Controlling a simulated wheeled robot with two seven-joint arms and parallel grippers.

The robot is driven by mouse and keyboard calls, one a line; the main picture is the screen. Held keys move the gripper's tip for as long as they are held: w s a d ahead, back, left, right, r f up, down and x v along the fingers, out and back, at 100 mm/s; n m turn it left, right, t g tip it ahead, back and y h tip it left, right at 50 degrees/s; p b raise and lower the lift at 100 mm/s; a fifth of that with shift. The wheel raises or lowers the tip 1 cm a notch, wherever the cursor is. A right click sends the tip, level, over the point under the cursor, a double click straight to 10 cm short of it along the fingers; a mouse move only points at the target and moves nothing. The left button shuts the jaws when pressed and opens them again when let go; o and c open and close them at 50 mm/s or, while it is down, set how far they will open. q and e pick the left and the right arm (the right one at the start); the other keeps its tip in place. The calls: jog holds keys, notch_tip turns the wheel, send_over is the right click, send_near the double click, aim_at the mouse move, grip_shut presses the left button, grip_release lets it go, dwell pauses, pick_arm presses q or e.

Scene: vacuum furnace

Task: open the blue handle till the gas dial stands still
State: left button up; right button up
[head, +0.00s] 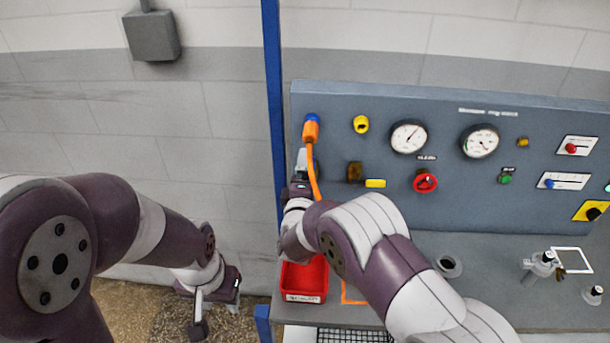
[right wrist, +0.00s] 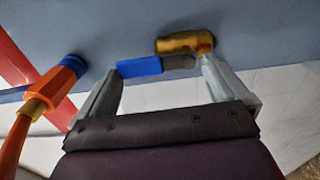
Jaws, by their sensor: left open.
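The blue handle (right wrist: 140,66) shows in the right wrist view, joined by a grey piece to a brass valve body (right wrist: 185,42) on the panel. My right gripper (right wrist: 162,68) is open, its fingers spread at either end of the handle. I cannot tell whether a finger touches it. In the head view my right gripper (head: 301,165) is at the panel's left end and hides the handle. Two round dials, a left dial (head: 408,137) and a right dial (head: 480,141), sit on the panel; their labels are unreadable. My left gripper (head: 213,306) is open, low at the left, away from the panel.
An orange hose (head: 315,175) hangs beside my right gripper; its orange fitting (right wrist: 57,85) is close on the left in the wrist view. A red bin (head: 305,279) stands below on the bench. A blue post (head: 273,100) rises left of the panel.

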jog(key=s+b, duration=0.2)
jog(key=s, duration=1)
jog(key=shift+s+b, duration=0.35)
jog(key=shift+b, duration=0.05)
